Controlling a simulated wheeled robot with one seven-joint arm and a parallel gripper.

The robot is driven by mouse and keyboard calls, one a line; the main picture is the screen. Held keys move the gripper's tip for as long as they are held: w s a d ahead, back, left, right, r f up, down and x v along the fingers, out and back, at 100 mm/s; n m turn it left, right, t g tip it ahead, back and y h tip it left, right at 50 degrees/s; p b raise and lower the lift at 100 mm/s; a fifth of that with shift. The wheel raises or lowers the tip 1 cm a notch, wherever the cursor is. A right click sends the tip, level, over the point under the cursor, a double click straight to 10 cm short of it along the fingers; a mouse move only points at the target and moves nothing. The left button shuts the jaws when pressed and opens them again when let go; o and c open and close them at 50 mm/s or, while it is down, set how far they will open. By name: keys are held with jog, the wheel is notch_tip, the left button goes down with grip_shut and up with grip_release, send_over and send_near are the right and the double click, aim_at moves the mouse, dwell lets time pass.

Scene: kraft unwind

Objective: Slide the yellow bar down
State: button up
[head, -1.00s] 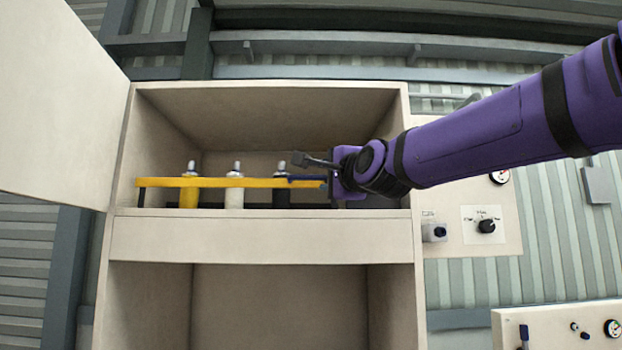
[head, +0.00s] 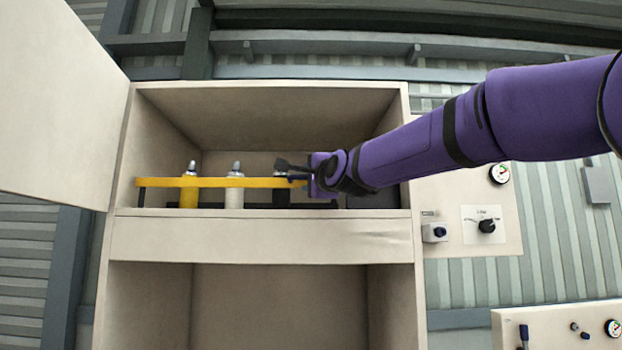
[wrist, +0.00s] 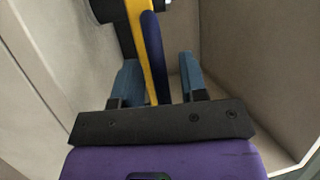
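The yellow bar (head: 215,182) runs level across the front of the upper cabinet compartment, in front of several bottles. My gripper (head: 299,179) is at the bar's right end and hides that end in the head view. In the wrist view, the yellow bar (wrist: 153,62) passes between the two blue fingers of my gripper (wrist: 160,78), with a dark blue rounded strip (wrist: 155,52) along its right side. The fingers are apart, with gaps showing on both sides of the bar.
A yellow bottle (head: 189,191), a white bottle (head: 235,192) and a dark bottle (head: 280,195) stand behind the bar. The cabinet front panel (head: 250,241) lies just below it. An open door (head: 60,95) is at the left. The lower compartment (head: 270,305) looks empty.

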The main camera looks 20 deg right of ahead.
jog(key=shift+c, duration=0.5)
grip_shut()
jog(key=shift+f, duration=1.7)
jog(key=shift+o, duration=0.5)
grip_release()
jog(key=shift+s, duration=0.1)
jog(key=v, duration=1)
jog(key=shift+s, duration=0.35)
